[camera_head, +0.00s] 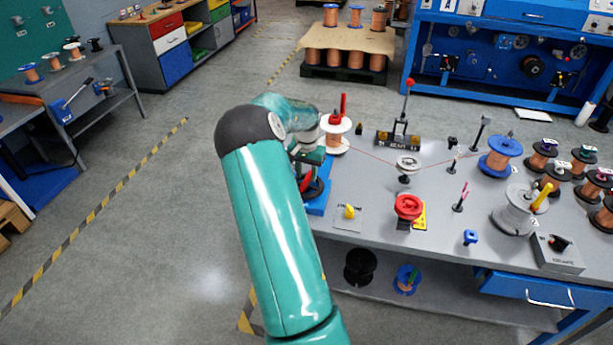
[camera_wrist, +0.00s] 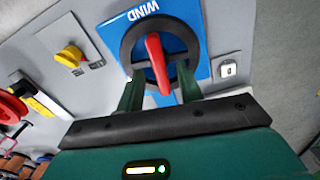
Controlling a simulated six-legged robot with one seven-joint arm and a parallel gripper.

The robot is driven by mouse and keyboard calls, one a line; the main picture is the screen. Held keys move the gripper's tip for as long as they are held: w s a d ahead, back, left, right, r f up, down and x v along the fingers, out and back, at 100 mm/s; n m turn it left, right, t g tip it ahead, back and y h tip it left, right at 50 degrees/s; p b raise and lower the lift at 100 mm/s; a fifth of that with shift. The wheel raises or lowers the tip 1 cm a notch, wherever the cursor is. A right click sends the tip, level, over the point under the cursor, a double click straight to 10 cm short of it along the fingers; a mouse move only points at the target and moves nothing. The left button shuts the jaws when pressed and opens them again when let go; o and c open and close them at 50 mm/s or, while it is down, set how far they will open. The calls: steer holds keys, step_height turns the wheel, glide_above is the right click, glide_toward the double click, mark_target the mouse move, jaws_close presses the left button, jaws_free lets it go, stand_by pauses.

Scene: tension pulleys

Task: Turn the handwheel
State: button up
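In the wrist view, a blue panel (camera_wrist: 192,32) marked WIND carries a round black wheel (camera_wrist: 128,45) with a red bar handle (camera_wrist: 155,58) across it. My gripper (camera_wrist: 160,82) is at this wheel, with its dark green fingers apart on either side of the red handle's near end. I see gaps between the fingers and the handle. In the head view, my gripper is mostly hidden behind my arm, and the black wheel (camera_head: 318,188) shows only in part.
A yellow knob (camera_head: 350,212) on a grey plate lies right of the blue panel. A copper spool (camera_head: 336,130), a small pulley (camera_head: 407,163), a blue spool (camera_head: 500,155) and a grey spool (camera_head: 517,210) stand on the grey table (camera_head: 380,240). Floor at left is clear.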

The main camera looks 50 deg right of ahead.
mark_target(306, 178)
step_height(306, 178, up, 12)
steer(key=shift+r, duration=0.15)
steer(key=shift+a, duration=0.1)
stand_by(0.6)
steer(key=a+r+n+t, duration=0.1)
steer(key=a+r+n, duration=0.35)
steer(key=a, duration=0.95)
steer(key=a+r+n+t, duration=0.2)
steer(key=a+r, duration=0.6)
steer(key=a, duration=0.6)
steer(key=s+a+n+t, duration=0.1)
steer(key=s+a+n, duration=0.3)
steer(key=s+a, duration=0.3)
steer(key=s+a+n+t, duration=0.1)
steer(key=s+a+n, duration=0.3)
steer(key=a, duration=0.9)
steer(key=s, duration=0.3)
steer(key=shift+f+t, duration=0.2)
steer(key=shift+t, duration=0.1)
